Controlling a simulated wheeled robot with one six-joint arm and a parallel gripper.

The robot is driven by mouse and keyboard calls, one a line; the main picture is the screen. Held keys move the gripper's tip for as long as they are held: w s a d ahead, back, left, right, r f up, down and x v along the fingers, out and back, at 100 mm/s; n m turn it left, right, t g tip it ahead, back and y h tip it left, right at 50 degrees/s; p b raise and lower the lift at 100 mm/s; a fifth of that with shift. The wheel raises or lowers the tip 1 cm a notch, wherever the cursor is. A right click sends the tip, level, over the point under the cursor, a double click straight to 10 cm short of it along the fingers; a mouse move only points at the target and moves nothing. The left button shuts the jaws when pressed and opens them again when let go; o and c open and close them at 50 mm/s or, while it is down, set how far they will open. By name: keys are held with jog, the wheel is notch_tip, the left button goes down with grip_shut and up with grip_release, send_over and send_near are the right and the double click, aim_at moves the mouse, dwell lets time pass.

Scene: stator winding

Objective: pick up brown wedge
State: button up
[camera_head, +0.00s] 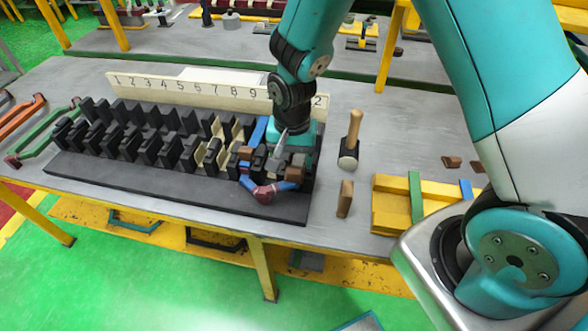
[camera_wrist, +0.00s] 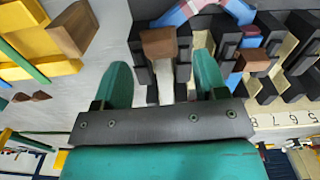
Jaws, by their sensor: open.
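A brown wedge (camera_wrist: 158,42) stands in the dark slotted rack, between and just beyond my fingertips in the wrist view. My gripper (camera_wrist: 163,62) is open, with a green finger to each side and nothing held. In the head view my gripper (camera_head: 282,150) is low over the right end of the rack (camera_head: 180,185), and its fingertips are partly hidden. Another brown piece (camera_wrist: 252,60) sits farther right in the rack in the wrist view. A separate brown block (camera_wrist: 73,28) is on the table; it also shows in the head view (camera_head: 345,198).
A blue and red bent coil (camera_head: 268,190) lies at the rack's right end. A mallet (camera_head: 350,140), a yellow tray (camera_head: 385,205) and small brown pieces (camera_head: 452,162) are to the right. A numbered board (camera_head: 170,90) stands behind the rack.

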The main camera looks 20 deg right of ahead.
aim_at(294, 173)
jog(key=shift+s+f+p, duration=0.15)
jog(key=shift+f+p, duration=0.35)
jog(key=shift+f, duration=0.1)
jog(key=shift+f+p, duration=0.65)
jog(key=shift+f, duration=1.4)
jog(key=c, duration=1)
